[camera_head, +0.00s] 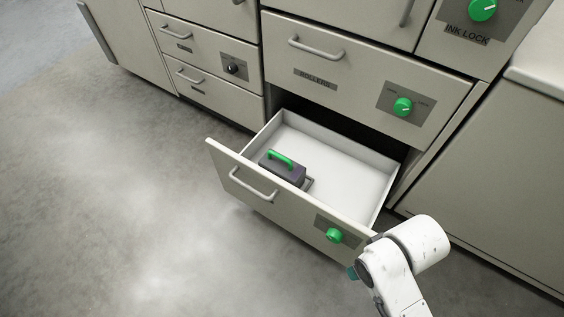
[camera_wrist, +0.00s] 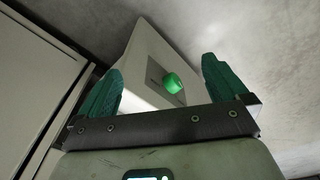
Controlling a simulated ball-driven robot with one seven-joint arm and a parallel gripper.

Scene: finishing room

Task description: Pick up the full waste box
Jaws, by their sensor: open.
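A dark grey box with a green handle (camera_head: 281,168), which looks like the waste box, sits inside the open drawer (camera_head: 345,163) at its front left. The drawer front has a bar handle and a green knob (camera_head: 334,236). My gripper (camera_wrist: 162,85) is open and empty in the wrist view, its two green fingers apart. Between them, further off, shows a pale drawer front with a green knob (camera_wrist: 173,84). In the head view my white arm is at the lower right, beside the drawer's right front corner; the fingers are mostly hidden there. The box does not show in the wrist view.
Shut drawers and panels surround the open drawer, including one marked rollers (camera_head: 317,76) with a green knob above it. An ink lock panel (camera_head: 468,30) is at the top right. The grey floor (camera_head: 120,200) at left and front is clear.

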